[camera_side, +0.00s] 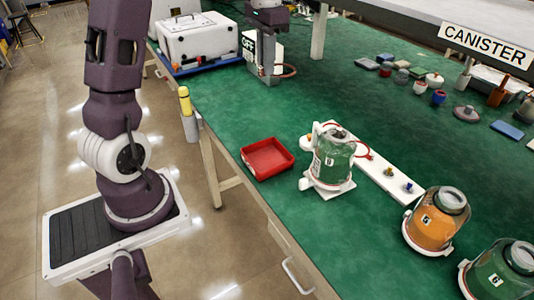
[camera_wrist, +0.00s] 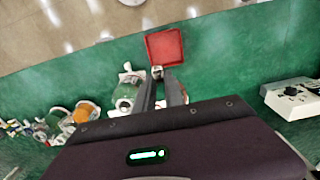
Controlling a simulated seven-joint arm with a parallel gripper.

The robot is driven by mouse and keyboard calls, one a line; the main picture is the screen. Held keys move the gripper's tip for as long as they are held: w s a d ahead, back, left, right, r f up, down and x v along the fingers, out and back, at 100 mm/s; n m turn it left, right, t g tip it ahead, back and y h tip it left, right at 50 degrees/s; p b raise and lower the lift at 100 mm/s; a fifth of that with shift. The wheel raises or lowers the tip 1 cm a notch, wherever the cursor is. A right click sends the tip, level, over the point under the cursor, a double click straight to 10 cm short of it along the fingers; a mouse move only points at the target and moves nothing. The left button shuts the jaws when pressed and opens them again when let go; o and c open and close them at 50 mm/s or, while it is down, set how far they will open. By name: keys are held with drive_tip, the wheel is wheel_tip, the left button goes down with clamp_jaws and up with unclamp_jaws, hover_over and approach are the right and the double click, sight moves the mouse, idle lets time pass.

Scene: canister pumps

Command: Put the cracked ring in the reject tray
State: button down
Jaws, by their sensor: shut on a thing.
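My gripper (camera_side: 268,78) is at the back of the green bench, shut on a thin reddish-brown ring (camera_side: 288,71) that sticks out to the right of the fingertips. A crack cannot be made out at this size. In the wrist view the fingertips (camera_wrist: 158,74) are close together and the ring is not clear. The red reject tray (camera_side: 267,158) lies empty at the bench's near left edge, well apart from my gripper in the side view. In the wrist view the tray (camera_wrist: 165,46) appears just beyond the fingertips.
A green canister (camera_side: 332,162) stands right of the tray, beside a white strip (camera_side: 385,178) with small knobs and a red ring (camera_side: 362,150). An orange canister (camera_side: 434,222) and another green one (camera_side: 502,275) stand front right. A white case (camera_side: 197,40) is at back left.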

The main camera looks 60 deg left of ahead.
sight(259, 165)
drive_tip(key=f, duration=1)
drive_tip(key=s+a+f, duration=0.1)
drive_tip(key=f, duration=1.9)
drive_tip(key=shift+s+a+f, duration=0.3)
drive_tip(key=shift+s+f, duration=0.1)
drive_tip(key=c, duration=1.4)
unclamp_jaws()
drive_tip(key=shift+f, duration=0.1)
drive_tip(key=shift+c, duration=0.2)
